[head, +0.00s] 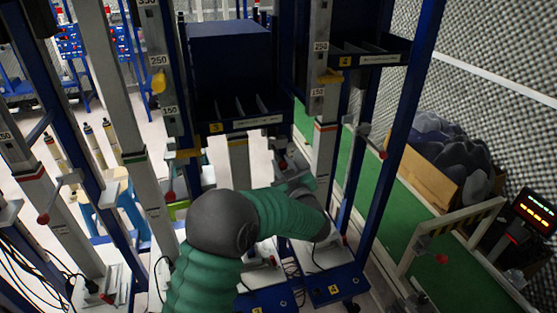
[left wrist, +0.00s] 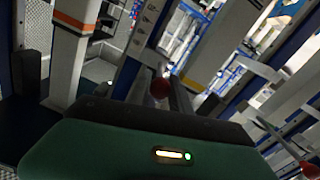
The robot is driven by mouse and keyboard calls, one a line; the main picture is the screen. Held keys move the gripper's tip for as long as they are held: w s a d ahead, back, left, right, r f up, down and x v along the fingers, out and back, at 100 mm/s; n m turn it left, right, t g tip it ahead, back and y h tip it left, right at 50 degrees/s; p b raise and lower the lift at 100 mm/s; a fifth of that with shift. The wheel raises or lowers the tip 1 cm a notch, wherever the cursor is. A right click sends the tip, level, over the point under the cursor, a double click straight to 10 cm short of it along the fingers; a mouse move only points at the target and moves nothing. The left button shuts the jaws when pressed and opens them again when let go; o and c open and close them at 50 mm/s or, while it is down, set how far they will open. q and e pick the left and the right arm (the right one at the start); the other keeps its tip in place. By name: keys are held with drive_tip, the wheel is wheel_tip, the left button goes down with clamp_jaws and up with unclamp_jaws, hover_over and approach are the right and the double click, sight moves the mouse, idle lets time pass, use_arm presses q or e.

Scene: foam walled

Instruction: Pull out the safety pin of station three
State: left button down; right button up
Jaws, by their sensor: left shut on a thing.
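Station three is the blue machine with a dark blue block (head: 230,60) and a "3" label plate (head: 240,125) in the head view. My green left arm reaches up to the right of that plate. My left gripper (head: 288,165) is beside the grey column there, its fingertips partly hidden. The gripper is shut on this knob, which looks like the pin's handle. The pin's shaft and hole are hidden. My right gripper is not in view.
Station four (head: 370,59) stands close on the right, with its red-knobbed lever (head: 383,155). Another red knob (head: 169,195) is left of station three. Blue uprights and grey columns leave little room around my arm. A cardboard box of dark lumps (head: 430,180) stands at right.

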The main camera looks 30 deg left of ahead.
use_arm(q)
drive_tip(key=v, duration=0.5)
drive_tip(key=shift+w+d+r, duration=0.2)
drive_tip(key=shift+r, duration=0.1)
drive_tip(key=shift+f, duration=0.25)
drive_tip(key=shift+a+f, duration=0.15)
drive_tip(key=shift+a, duration=0.15)
drive_tip(key=shift+s+a, duration=0.1)
drive_tip(key=shift+a, duration=0.15)
drive_tip(key=c, duration=1.6)
unclamp_jaws()
drive_tip(key=shift+d, duration=0.2)
drive_tip(key=o, duration=0.4)
drive_tip(key=shift+d, duration=0.3)
drive_tip(key=shift+a, duration=0.25)
drive_tip(key=shift+s, duration=0.1)
drive_tip(key=v, duration=1.6)
drive_tip(key=shift+d, duration=0.4)
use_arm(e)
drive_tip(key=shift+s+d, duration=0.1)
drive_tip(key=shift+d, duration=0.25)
